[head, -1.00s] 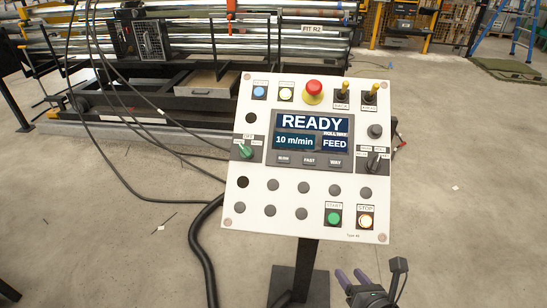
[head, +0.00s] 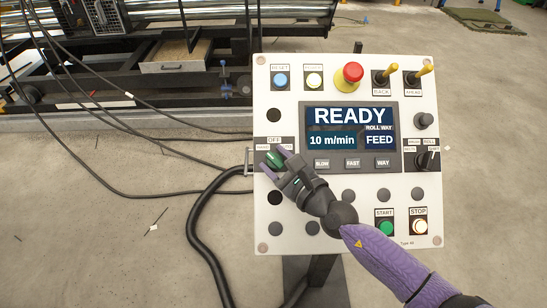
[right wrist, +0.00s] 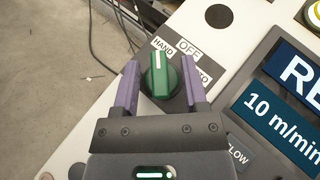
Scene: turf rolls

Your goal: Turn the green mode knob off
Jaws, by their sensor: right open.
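The green mode knob (head: 274,160) is at the left edge of the white control panel (head: 290,235), under an OFF label. In the right wrist view the knob (right wrist: 160,76) shows a white pointer line, with HAND, OFF and AUTO labels around it. The line points roughly toward HAND, though the angle is hard to judge. My right gripper (head: 274,158) is open at the knob. Its two purple fingers (right wrist: 160,82) stand on either side of the knob, with small gaps visible. In the head view the gripper hides part of the knob and its labels. My left gripper is not in view.
The panel screen (head: 348,125) reads READY, 10 m/min, FEED. A red emergency button (head: 349,75), yellow-tipped toggles, a black selector (head: 428,160), and START (head: 386,228) and STOP (head: 419,227) buttons share the panel. Black cables lie left of it.

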